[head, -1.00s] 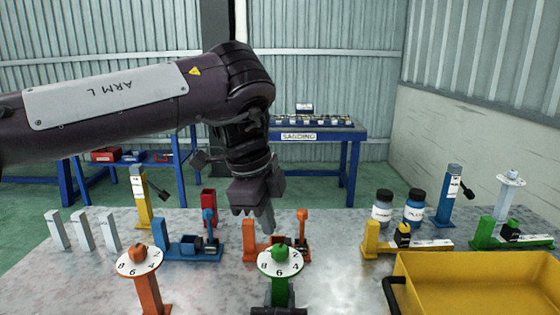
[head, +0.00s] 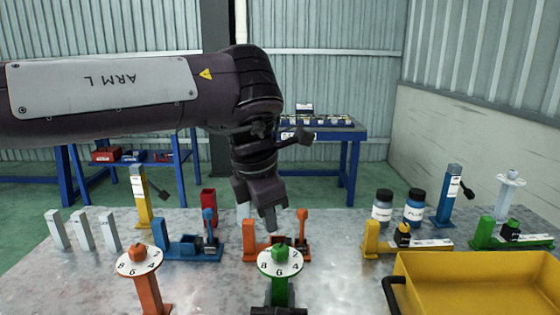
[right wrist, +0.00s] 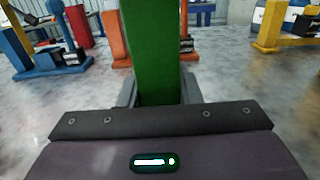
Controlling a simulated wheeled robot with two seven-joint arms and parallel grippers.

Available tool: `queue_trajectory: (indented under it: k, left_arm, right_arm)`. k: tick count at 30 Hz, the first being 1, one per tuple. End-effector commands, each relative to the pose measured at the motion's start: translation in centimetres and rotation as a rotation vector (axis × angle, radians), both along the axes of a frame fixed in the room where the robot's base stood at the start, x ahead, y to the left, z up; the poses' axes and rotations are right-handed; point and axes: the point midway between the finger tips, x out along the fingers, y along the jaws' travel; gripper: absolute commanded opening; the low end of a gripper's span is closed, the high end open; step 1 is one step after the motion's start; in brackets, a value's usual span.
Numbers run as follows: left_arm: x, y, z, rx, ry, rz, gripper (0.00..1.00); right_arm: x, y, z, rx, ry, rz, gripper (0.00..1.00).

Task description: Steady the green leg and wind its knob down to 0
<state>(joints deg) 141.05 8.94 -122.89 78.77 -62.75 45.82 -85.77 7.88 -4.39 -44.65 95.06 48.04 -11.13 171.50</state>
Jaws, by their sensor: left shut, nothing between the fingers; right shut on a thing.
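The green leg (head: 279,288) stands upright at the front middle of the table. It has a white numbered dial (head: 265,269) and a green knob (head: 280,252) on top. The figures 8, 6, 4 and 2 show on the dial; I cannot tell the exact setting. My left gripper (head: 270,226) is shut and empty, pointing down above and behind the knob, apart from it in the picture. My right gripper (head: 279,309) is low at the front, shut on the leg's post. The right wrist view shows the green post (right wrist: 152,50) between its fingers (right wrist: 157,92).
An orange leg with a dial (head: 139,262) stands close to the left. A yellow bin (head: 480,290) with a dark handle is at the front right. Orange (head: 262,250) and blue clamps (head: 185,247) stand behind. Two bottles (head: 414,206) are further right.

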Motion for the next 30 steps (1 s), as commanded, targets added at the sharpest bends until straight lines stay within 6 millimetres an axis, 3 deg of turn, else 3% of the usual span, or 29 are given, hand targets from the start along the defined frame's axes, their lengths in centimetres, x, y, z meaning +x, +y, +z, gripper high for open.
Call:
queue_trajectory:
  k: [6, 12, 20, 30]
  left_arm:
    - [-0.1, 0.2, 0.1, 0.116, -0.076, -0.478, 0.00]
    - [-0.2, 0.3, 0.1, 0.183, -0.114, -0.764, 0.00]
    - [-0.2, 0.4, -0.6, 0.207, -0.127, -0.869, 0.00]
    - [-0.2, 0.4, -4.7, 0.205, -0.126, -0.867, 0.00]
  right_arm:
    - [0.0, 0.0, 0.1, 0.001, -0.002, 0.000, 0.00]
    - [0.0, 0.0, 0.1, 0.001, -0.003, 0.000, 0.00]
    - [0.0, 0.0, 0.1, 0.001, -0.003, 0.000, 0.00]
    - [0.0, 0.0, 0.1, 0.001, -0.003, 0.000, 0.00]
